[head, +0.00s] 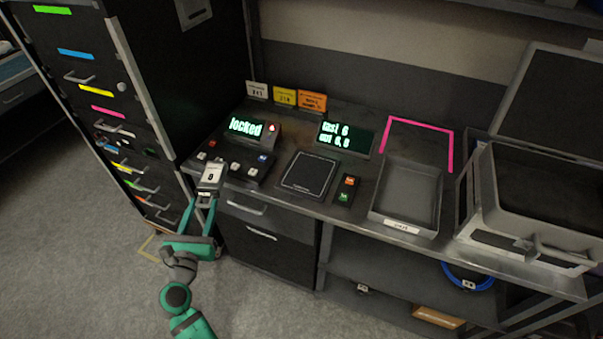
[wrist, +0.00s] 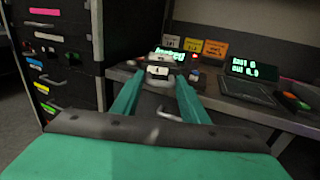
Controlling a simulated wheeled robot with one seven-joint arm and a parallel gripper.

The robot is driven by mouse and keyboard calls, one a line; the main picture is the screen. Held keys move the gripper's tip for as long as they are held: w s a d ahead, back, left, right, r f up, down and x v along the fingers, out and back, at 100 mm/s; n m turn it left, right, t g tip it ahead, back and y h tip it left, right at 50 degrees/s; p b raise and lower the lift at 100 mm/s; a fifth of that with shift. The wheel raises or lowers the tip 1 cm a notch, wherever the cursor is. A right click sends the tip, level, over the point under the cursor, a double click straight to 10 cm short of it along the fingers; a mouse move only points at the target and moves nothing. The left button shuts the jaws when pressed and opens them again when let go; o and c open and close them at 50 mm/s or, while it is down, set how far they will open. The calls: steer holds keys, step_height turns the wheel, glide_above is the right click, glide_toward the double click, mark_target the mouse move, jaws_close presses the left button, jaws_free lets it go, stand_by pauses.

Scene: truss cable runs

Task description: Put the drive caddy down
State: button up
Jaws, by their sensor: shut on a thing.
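The drive caddy (head: 211,177) is a small grey block with a white label, seen in the head view at the bench's left front edge. It also shows in the wrist view (wrist: 158,72), between the fingertips. My teal gripper (head: 208,199) is shut on the caddy and holds it up in front of the bench edge. I cannot tell whether the caddy touches the bench.
A black rack (head: 85,80) with coloured labels stands close on the left. The bench holds a "locked" display (head: 246,127), a button box (head: 245,166), a flat black pad (head: 309,174), a grey tray (head: 408,194) and an open case (head: 535,190). A pink outline (head: 418,125) lies behind the tray.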

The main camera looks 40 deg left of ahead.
steer(key=w+d+r+m+t+h, duration=0.1)
steer(key=w+d+r+m+h, duration=0.25)
steer(key=d, duration=0.55)
steer(key=w+d+r+t+h, duration=0.2)
steer(key=w+d+r, duration=0.4)
steer(key=d, duration=0.4)
glide_above(298, 193)
steer(key=shift+m, duration=0.25)
steer(key=f, duration=0.6)
steer(key=s+f, duration=0.1)
steer(key=f, duration=0.2)
steer(key=shift+d+f, duration=0.15)
steer(key=shift+f, duration=0.15)
steer(key=shift+w+f, duration=0.6)
steer(key=shift+f, duration=1.55)
steer(key=shift+f, duration=0.1)
steer(key=o, duration=1.4)
steer(key=shift+g, duration=0.3)
